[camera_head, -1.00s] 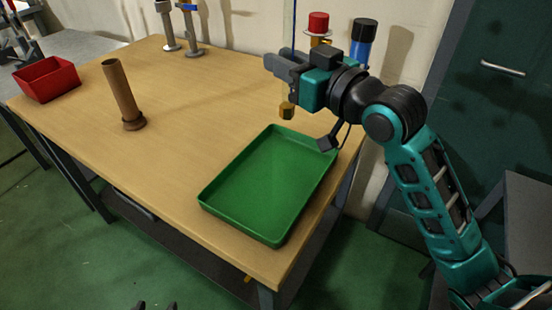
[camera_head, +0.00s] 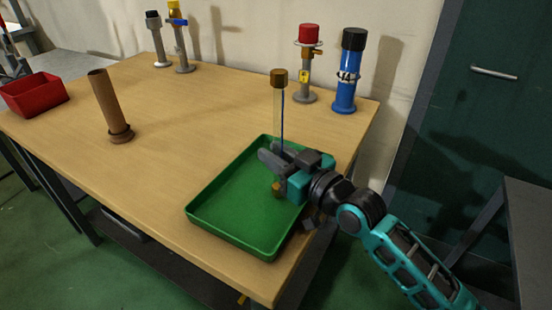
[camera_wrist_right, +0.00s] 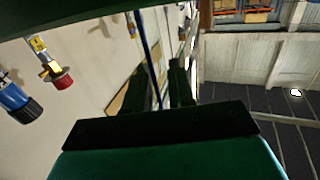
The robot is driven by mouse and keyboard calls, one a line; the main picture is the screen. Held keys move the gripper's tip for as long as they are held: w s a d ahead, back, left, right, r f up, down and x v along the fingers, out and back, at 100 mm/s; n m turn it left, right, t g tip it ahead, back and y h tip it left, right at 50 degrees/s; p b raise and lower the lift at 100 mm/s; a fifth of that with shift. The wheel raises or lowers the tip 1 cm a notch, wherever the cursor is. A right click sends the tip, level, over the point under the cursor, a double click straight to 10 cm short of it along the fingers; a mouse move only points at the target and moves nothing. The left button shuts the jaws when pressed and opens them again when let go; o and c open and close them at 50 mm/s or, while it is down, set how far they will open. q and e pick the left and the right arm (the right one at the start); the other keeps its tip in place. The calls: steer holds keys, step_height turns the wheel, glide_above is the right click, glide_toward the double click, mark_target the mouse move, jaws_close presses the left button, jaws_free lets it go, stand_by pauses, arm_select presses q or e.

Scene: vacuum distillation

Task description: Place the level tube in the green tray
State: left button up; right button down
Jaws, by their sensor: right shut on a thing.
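The level tube (camera_head: 278,110) is a clear upright tube with brass-coloured ends and a blue line along it. My right gripper (camera_head: 270,157) is shut on it around its lower part. The tube's lower brass end (camera_head: 277,189) shows below the fingers, over the green tray (camera_head: 225,235). I cannot tell whether that end touches the tray floor. The tray is otherwise empty. In the right wrist view, the tube's blue line (camera_wrist_right: 150,60) runs up between the dark fingers. My left gripper is not in view.
A red-capped grey fitting (camera_head: 305,70) and a blue black-capped cylinder (camera_head: 349,72) stand behind the tray. A brown tube in a round base (camera_head: 108,105) stands at left, near a red bin (camera_head: 35,94). Two fittings (camera_head: 178,40) stand at the back. The table middle is clear.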

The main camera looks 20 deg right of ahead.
steer(key=shift+f, duration=0.1)
steer(key=shift+f, duration=0.15)
steer(key=c, duration=1)
jaws_free()
steer(key=shift+o, duration=0.2)
steer(key=shift+r, duration=0.35)
steer(key=v, duration=1.2)
steer(key=shift+f, duration=0.15)
